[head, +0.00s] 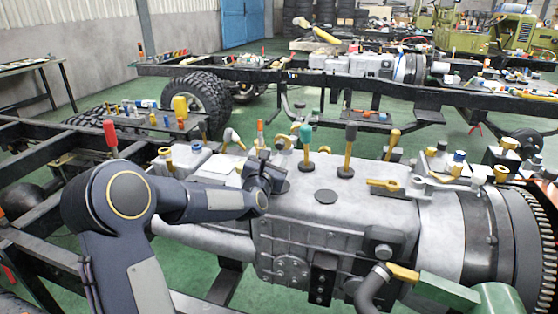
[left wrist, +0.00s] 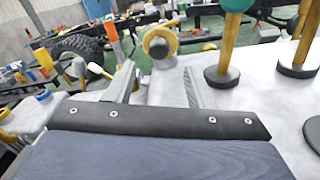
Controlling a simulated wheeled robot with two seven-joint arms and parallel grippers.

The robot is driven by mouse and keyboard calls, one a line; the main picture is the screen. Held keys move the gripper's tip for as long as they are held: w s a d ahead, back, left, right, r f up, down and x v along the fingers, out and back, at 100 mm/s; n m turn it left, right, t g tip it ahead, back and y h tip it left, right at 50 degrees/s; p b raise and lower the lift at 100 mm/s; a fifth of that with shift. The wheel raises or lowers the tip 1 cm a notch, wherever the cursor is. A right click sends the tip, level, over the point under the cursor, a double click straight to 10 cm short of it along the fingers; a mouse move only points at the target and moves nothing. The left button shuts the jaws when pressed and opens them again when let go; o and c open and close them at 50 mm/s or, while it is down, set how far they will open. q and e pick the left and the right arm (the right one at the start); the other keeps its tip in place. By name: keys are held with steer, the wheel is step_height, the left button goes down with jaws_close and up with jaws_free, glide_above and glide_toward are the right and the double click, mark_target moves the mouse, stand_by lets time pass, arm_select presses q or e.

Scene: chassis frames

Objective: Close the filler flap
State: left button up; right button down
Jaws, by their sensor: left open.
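My left gripper (head: 263,160) reaches over the grey gearbox housing (head: 335,215). In the left wrist view its two grey fingers (left wrist: 160,84) are apart, with nothing held between them. A yellow ring-shaped fitting with a grey round centre (left wrist: 160,42) stands just beyond the gap between the fingers. It looks like the filler, but I cannot tell which part is the flap or how far it stands open. In the head view, a grey and yellow fitting (head: 285,142) beside the gripper seems to be the same one. My right gripper is not in view.
A green-topped plunger (head: 306,150) and a dark-topped yellow plunger (head: 349,152) stand right of the gripper. An orange-topped tool (left wrist: 113,38) stands left of the fitting. A yellow-handled lever (head: 384,184) lies farther right. The housing top near the round black cap (head: 326,197) is clear.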

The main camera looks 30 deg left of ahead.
mark_target(279, 146)
arm_select(q)
steer(key=shift+w+a, duration=0.2)
steer(key=shift+w, duration=0.2)
steer(key=p+x, duration=0.1)
steer(key=x, duration=0.6)
steer(key=shift+f, duration=0.1)
steer(key=shift+c, duration=0.3)
steer(key=shift+s, duration=0.1)
jaws_close()
